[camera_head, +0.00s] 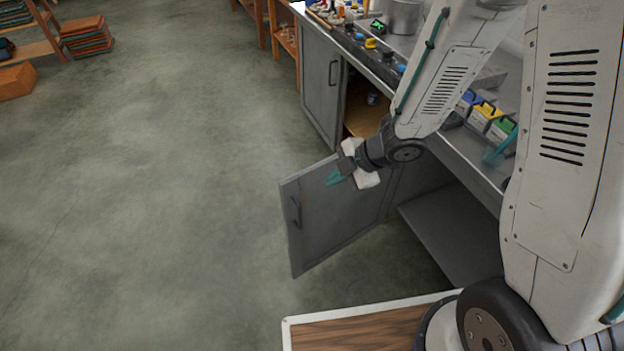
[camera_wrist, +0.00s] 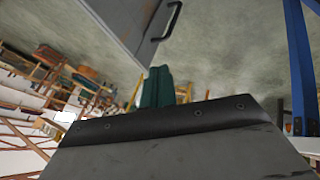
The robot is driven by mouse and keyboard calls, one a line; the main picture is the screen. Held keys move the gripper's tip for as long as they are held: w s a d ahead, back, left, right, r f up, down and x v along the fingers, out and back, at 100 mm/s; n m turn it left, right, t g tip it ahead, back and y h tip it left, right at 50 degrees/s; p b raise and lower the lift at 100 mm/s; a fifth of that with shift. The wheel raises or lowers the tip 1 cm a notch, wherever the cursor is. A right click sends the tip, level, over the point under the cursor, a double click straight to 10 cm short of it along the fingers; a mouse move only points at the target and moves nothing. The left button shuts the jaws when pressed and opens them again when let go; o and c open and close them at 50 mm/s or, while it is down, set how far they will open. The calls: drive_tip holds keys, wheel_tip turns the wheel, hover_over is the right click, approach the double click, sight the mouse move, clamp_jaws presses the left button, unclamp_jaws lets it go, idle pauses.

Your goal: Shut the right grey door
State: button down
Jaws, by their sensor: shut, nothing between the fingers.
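The right grey door (camera_head: 335,232) stands open, swung out from the cabinet over the floor. Its dark bar handle (camera_head: 296,212) is near its free edge. In the wrist view a grey door panel (camera_wrist: 120,18) with a dark handle (camera_wrist: 166,20) shows at the top, beyond the fingers. My gripper (camera_head: 335,178) has teal fingers, shut and empty. In the head view it overlaps the door's upper part; I cannot tell whether it touches the door. The teal fingers also show pressed together in the wrist view (camera_wrist: 157,87). My arm hides part of the cabinet front.
A left grey door (camera_head: 320,85) is shut on the same cabinet. The worktop (camera_head: 385,66) above carries pots, small coloured items and boxes (camera_head: 486,114). A wooden-topped surface with a white edge (camera_head: 350,330) is at the bottom.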

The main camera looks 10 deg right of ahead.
approach(293, 189)
wheel_tip(293, 189, down, 3)
drive_tip(key=s, duration=0.3)
drive_tip(key=shift+w+a+f, duration=0.15)
drive_tip(key=shift+w+a, duration=0.25)
drive_tip(key=shift+w, duration=0.3)
drive_tip(key=shift+w+a+f, duration=0.15)
drive_tip(key=shift+w+a, duration=0.3)
drive_tip(key=shift+w, duration=0.25)
drive_tip(key=shift+w+a+f, duration=0.1)
drive_tip(key=shift+w+a, duration=0.3)
drive_tip(key=shift+w, duration=0.3)
